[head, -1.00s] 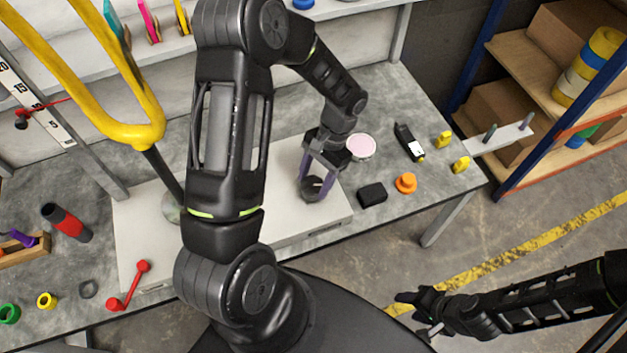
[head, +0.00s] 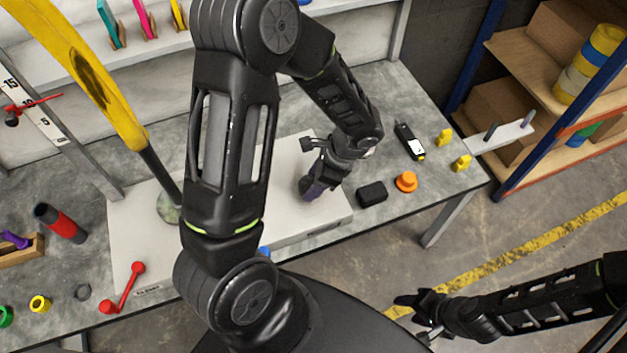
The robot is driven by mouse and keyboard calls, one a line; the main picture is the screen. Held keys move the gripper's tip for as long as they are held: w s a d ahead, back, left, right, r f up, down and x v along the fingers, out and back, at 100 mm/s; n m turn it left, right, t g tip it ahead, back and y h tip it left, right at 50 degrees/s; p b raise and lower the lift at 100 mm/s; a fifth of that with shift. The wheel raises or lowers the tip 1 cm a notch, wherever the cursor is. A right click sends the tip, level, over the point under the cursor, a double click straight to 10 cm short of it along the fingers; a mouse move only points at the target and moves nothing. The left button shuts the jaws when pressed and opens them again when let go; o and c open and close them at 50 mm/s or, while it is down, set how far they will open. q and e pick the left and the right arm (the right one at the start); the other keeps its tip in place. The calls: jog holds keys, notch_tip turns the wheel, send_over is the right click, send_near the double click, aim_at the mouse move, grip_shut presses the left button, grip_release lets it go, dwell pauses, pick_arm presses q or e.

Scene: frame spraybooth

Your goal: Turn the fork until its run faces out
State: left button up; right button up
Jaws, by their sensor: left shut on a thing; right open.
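The yellow fork (head: 118,108) stands at the upper left on a slanting black post (head: 162,170) with a round foot on a white box (head: 150,225). It shows nearly edge-on, and a long dark run (head: 92,76) shows on its yellow surface, facing me. My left gripper (head: 312,188) is low over the right part of the white box, shut on a dark knob there. Its fingers and wrist hide most of the knob. My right gripper (head: 422,312) is open and empty over the floor at the lower right, apart from the bench.
A red crank (head: 124,288) lies at the box's front left. A black block (head: 372,194), an orange knob (head: 406,182) and a black meter (head: 410,142) lie right of the box. A scale (head: 35,115) with a red pointer stands left of the fork.

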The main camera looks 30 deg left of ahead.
pick_arm(q)
jog(key=shift+m+t, duration=0.6)
jog(key=shift+m, duration=0.8)
jog(key=o, duration=1.4)
jog(key=shift+r, duration=0.1)
jog(key=v, duration=0.7)
jog(key=shift+d+r, duration=0.25)
